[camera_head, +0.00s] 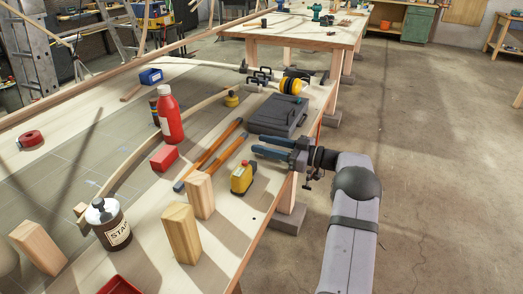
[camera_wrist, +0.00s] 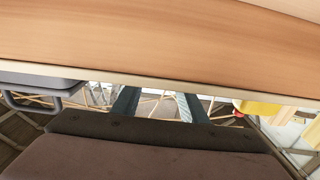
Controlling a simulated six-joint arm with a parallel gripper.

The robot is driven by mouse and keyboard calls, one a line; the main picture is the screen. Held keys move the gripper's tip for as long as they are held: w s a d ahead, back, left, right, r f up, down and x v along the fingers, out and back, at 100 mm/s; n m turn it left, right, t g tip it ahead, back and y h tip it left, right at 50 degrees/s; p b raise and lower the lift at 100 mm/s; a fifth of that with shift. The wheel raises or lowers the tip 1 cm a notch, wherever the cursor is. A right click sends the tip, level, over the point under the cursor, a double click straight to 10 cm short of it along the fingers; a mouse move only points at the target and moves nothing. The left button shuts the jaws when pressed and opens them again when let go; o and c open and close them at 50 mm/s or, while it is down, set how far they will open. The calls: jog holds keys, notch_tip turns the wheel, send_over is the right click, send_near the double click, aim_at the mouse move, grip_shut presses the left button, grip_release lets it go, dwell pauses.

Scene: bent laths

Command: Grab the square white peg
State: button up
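I cannot make out a square white peg in either view. The nearest shapes in the head view are pale square-cut wooden blocks: one upright (camera_head: 200,195), a taller one (camera_head: 181,235) in front of it, and one (camera_head: 38,248) leaning at the lower left. My gripper (camera_head: 254,145) is at the right edge of the workbench (camera_head: 235,225), pointing left over it. Its two blue fingers are apart with nothing visible between them. In the wrist view the fingers (camera_wrist: 157,106) also stand apart and empty.
A dark grey case (camera_head: 277,115) lies just beyond my gripper. Floor is open to the right.

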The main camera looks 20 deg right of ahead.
jog(key=shift+p+x, duration=0.5)
jog(key=shift+x, duration=2.1)
grip_shut()
